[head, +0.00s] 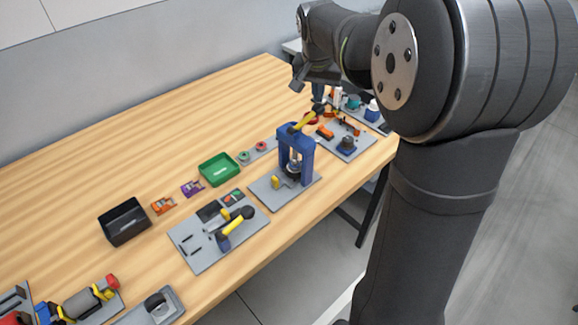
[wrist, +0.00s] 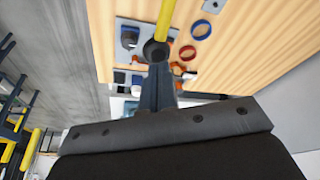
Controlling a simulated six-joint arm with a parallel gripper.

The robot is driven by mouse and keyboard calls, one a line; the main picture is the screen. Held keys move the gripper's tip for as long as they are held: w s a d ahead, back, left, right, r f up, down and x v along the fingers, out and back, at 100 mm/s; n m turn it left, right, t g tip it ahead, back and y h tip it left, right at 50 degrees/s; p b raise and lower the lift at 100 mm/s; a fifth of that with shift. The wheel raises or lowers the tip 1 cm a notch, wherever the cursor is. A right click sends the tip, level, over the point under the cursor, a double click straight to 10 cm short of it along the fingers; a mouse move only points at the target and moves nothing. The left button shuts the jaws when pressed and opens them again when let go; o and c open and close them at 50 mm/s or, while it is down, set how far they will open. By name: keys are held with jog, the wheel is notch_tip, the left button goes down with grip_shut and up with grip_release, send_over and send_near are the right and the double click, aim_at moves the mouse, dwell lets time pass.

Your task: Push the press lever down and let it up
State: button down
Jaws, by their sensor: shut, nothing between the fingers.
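The press (head: 297,143) is a blue frame on a grey base plate (head: 263,198). Its yellow lever (head: 303,122) slants up to the right and ends in a black knob (head: 318,108). In the wrist view the lever (wrist: 167,17) comes in from the top edge, with the round knob (wrist: 155,50) at its end. My gripper (head: 318,98) is shut and empty, with its fingertips close above the knob. In the wrist view my gripper (wrist: 156,68) points at the knob and overlaps its near edge. I cannot tell whether they touch.
A green tray (head: 236,163) and a black bin (head: 147,225) stand left of the press. A grey plate with a yellow-handled lever (head: 187,257) is in front. A plate with a dark blue part (head: 347,145) lies to the right. The table's back left is clear.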

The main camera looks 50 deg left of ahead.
aim_at(319, 105)
jog(key=shift+f, duration=0.1)
jog(key=shift+f, duration=0.65)
jog(key=shift+x, duration=1.25)
dwell(0.6)
jog(key=shift+d+f, duration=0.15)
jog(key=shift+f, duration=1)
dwell(0.4)
jog(key=shift+r, duration=0.1)
dwell(0.5)
jog(key=shift+r, duration=5)
